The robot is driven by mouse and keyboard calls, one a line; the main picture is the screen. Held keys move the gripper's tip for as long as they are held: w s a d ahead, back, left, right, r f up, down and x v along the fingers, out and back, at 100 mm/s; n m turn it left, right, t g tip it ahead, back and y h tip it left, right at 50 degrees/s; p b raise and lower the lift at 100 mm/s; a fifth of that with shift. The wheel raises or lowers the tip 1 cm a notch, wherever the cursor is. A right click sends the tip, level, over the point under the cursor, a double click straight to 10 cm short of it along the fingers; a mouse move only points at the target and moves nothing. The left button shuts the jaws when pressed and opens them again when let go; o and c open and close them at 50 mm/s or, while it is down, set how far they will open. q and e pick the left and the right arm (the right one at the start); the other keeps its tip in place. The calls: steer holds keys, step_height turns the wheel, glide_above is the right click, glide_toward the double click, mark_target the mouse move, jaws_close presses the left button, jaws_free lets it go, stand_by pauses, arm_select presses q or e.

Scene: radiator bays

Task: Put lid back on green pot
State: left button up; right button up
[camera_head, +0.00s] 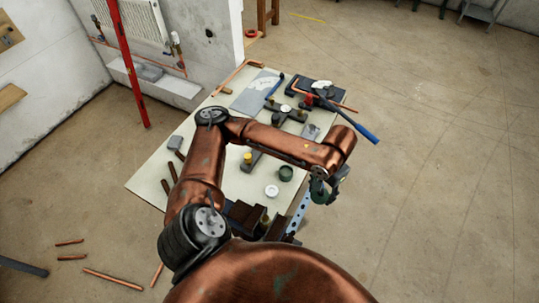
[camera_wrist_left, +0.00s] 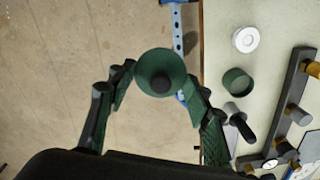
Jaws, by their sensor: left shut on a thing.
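My left gripper (camera_wrist_left: 160,88) is shut on a round green lid (camera_wrist_left: 160,68) with a dark knob at its centre. The lid is held out past the table's edge, over the floor. In the head view the left gripper (camera_head: 327,183) is at the table's right side, partly hidden by my own arm. The green pot (camera_wrist_left: 238,81) stands on the table, apart from the lid and to its right in the wrist view. In the head view the pot (camera_head: 286,173) is just left of the gripper. My right gripper is not in view.
A white round piece (camera_head: 272,191) lies near the pot. A dark manifold-like bar (camera_wrist_left: 291,100) is beside the pot in the wrist view. A blue-handled tool (camera_head: 362,130) overhangs the table's (camera_head: 148,184) right edge. Copper pipes (camera_head: 112,279) lie on the floor.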

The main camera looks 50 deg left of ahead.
arm_select(q)
steer(key=w+a+m+p, duration=0.5)
steer(key=a+m+p, duration=0.55)
steer(key=p, duration=0.45)
steer(key=a+f+m, duration=0.1)
steer(key=a+f, duration=0.1)
steer(key=s+a+f+m+p, duration=0.1)
steer(key=a+f+m, duration=0.1)
steer(key=a, duration=0.1)
steer(key=a+f+m+p, duration=0.1)
steer(key=a, duration=0.2)
steer(key=shift+s+f+m, duration=0.15)
steer(key=shift+f+m, duration=0.2)
steer(key=shift+f, duration=0.05)
step_height(320, 180, down, 2)
steer(key=shift+b, duration=0.95)
steer(key=shift+f, duration=0.95)
steer(key=shift+a, duration=0.1)
